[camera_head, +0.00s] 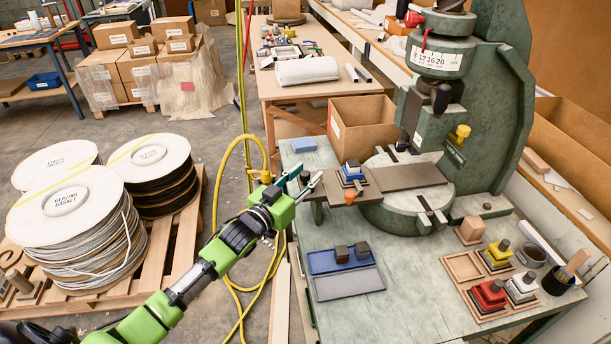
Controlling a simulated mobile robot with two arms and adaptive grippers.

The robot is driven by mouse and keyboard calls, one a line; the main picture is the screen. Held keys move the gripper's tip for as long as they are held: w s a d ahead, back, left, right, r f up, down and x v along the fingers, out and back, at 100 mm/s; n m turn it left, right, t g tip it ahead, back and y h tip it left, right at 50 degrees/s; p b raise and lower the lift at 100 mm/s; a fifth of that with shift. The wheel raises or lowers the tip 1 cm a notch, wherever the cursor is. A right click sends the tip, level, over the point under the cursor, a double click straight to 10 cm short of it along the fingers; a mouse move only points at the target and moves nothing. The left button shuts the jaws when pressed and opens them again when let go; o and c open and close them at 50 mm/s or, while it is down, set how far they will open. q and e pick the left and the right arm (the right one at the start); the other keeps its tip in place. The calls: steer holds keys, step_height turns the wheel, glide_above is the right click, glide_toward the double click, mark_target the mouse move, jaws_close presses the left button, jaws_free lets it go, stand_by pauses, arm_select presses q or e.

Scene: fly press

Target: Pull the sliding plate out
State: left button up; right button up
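The sliding plate (408,177) is a flat brown-grey plate lying across the round bed of the green fly press (435,60). Its left end sticks out past the bed and has an orange knob (349,198) at the front. My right gripper is not in view.
A blue tray with dark blocks (325,264) and a grey tray (348,284) lie in front. A wooden tray (462,268) with coloured stamps is at right. A cardboard box (361,125) stands behind. A yellow hose (227,215) hangs near my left arm.

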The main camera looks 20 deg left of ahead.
arm_select(q)
steer(key=s+a, duration=0.2)
steer(key=s, duration=0.9)
steer(key=shift+s+a, duration=0.15)
steer(key=shift+s, duration=0.25)
steer(key=s+a+f+n+g+y, duration=0.1)
steer(key=s+f+g, duration=0.25)
steer(key=f, duration=0.85)
steer(key=s+a+f+g+y, duration=0.15)
steer(key=s+f, duration=0.35)
steer(key=f, duration=0.8)
steer(key=s+a+f+n+g+y, duration=0.1)
steer(key=s+f+g, duration=0.25)
steer(key=f, duration=0.85)
steer(key=s+d+f+g, duration=0.2)
steer(key=s+f, duration=0.5)
steer(key=s, duration=0.5)
steer(key=s+d+f+m+g, duration=0.1)
steer(key=s+d+f+g, duration=0.2)
steer(key=s+f, duration=0.4)
steer(key=s+d+f+m+g, duration=0.1)
steer(key=s+d+f+g, duration=0.2)
steer(key=s+f, duration=0.5)
steer(key=s+d, duration=0.1)
steer(key=s, duration=0.7)
steer(key=shift+s+d, duration=0.3)
